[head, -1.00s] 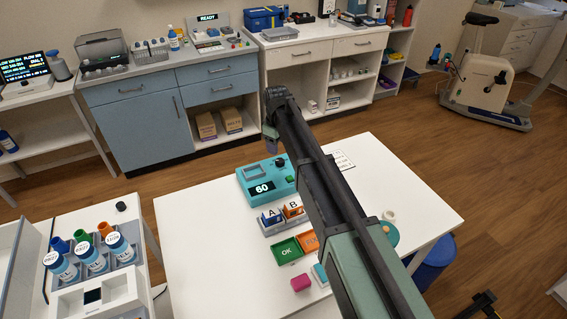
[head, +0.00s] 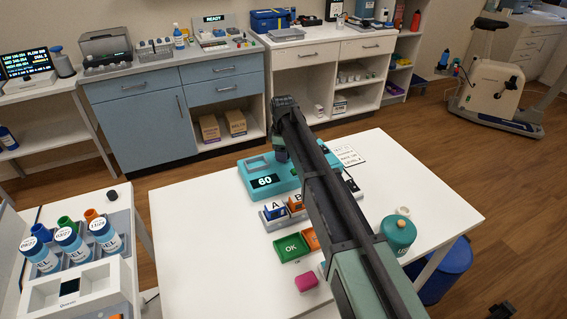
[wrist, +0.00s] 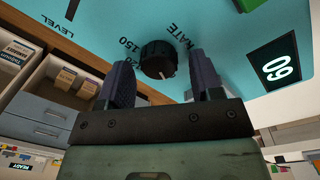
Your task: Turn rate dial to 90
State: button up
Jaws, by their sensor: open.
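The teal device (head: 262,176) stands at the back of the white table; its display (head: 265,181) reads 60. In the wrist view the display (wrist: 277,66) also reads 60. The black rate dial (wrist: 157,58) is a round knob with a light pointer mark, with "RATE", "150" and part of another number printed around it. My gripper (wrist: 161,65) is open, its two dark fingers on either side of the dial in the picture. Contact cannot be told. In the head view my gripper (head: 280,152) is over the device and the dial is hidden by my arm.
The A and B holder (head: 280,217), green OK tray (head: 291,247), orange tray (head: 311,238) and pink block (head: 307,281) lie in front of the device. A teal jar (head: 397,236) stands to the right. A printed card (head: 348,155) lies behind. The table's left part is clear.

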jog(key=shift+f, duration=0.1)
jog(key=c, duration=0.9)
jog(key=shift+m, duration=0.3)
jog(key=m, duration=0.3)
jog(key=shift+w+m, duration=0.1)
jog(key=shift+m, duration=0.3)
jog(key=m, duration=0.4)
jog(key=shift+d, duration=0.1)
jog(key=shift+m, duration=0.3)
